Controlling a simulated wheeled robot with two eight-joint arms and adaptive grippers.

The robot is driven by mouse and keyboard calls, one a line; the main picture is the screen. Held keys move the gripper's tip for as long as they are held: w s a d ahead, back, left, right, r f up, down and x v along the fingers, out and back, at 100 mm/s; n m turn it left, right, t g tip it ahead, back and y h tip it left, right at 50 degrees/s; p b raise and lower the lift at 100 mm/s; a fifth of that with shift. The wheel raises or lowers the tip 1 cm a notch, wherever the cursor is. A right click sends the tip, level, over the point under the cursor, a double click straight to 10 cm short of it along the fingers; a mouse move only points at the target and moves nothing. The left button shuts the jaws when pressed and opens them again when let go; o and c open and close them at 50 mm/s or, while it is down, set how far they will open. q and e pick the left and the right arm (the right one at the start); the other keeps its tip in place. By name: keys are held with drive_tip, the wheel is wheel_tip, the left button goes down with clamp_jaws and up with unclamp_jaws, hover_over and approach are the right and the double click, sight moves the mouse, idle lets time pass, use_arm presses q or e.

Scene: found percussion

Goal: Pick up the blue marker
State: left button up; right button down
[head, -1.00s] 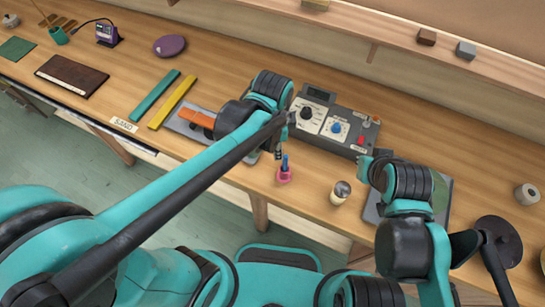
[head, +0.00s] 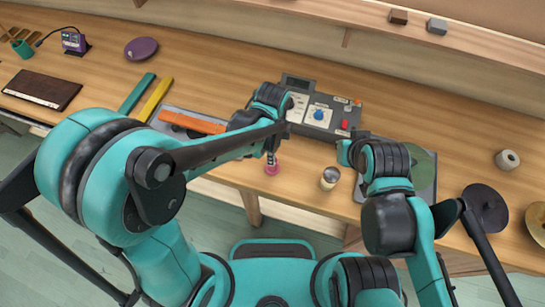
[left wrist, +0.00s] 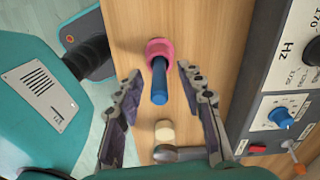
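The blue marker (left wrist: 159,84) stands in a small pink holder (left wrist: 159,50) on the wooden bench. In the left wrist view my left gripper (left wrist: 160,72) is open, with one finger on each side of the marker and gaps showing between. In the head view the pink holder (head: 272,169) sits just below my left gripper (head: 271,153), and the marker is mostly hidden by the fingers. My right gripper (head: 344,152) hangs over the bench to the right; its fingers are too small and hidden to judge.
A grey control box (head: 320,114) with knobs stands behind the holder. An orange bar (head: 192,122) lies left of my left gripper. A green disc (head: 424,167) lies beyond my right arm.

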use_arm(q)
drive_tip(key=shift+r, duration=0.1)
clamp_jaws()
drive_tip(key=shift+r, duration=0.1)
